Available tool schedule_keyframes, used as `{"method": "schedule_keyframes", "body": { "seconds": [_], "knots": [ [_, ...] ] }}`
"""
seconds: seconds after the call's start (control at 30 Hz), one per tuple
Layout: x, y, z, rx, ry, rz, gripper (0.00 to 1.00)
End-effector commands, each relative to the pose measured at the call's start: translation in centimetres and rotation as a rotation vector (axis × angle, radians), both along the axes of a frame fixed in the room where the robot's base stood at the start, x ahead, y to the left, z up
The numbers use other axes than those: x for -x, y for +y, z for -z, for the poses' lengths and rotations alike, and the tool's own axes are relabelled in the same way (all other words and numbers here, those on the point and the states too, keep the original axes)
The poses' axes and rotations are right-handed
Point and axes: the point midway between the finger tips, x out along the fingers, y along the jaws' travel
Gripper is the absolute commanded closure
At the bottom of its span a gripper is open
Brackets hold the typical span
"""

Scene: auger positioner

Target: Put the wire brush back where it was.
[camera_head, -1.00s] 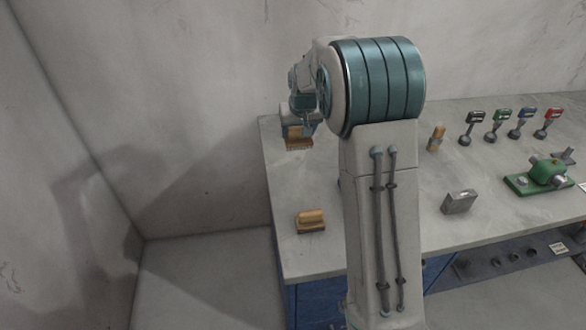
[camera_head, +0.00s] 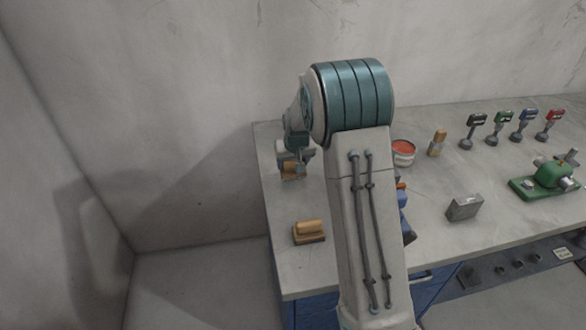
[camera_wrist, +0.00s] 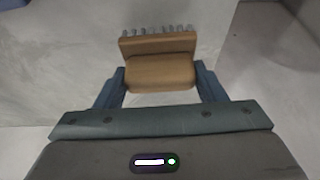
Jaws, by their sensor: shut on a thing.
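The wire brush (camera_wrist: 160,72) has a tan wooden back and a row of grey bristles along its far side in the wrist view. My gripper (camera_wrist: 160,84) is shut on it, with a blue finger at each end of the wooden block. In the head view the brush (camera_head: 291,174) shows below my gripper (camera_head: 293,163), over the left back part of the grey workbench (camera_head: 276,215). I cannot tell whether the brush touches the bench top.
A wooden block-shaped thing (camera_head: 309,232) lies at the bench's left front. A red-topped can (camera_head: 403,152), a wood-handled tool (camera_head: 437,142), a metal block (camera_head: 464,208), a green machine (camera_head: 548,180) and several coloured-head tools (camera_head: 498,128) stand to the right. My arm hides the middle.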

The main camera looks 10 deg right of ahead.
Motion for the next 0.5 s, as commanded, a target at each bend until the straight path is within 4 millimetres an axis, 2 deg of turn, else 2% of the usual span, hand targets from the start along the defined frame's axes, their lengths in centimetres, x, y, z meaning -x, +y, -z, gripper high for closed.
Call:
{"method": "schedule_keyframes", "body": {
  "seconds": [0.2,0.5],
  "knots": [
    [0.0,0.0,2.8,0.000,0.002,0.001,0.58],
    [0.0,0.1,3.2,0.000,-0.001,0.000,0.58]
  ]
}}
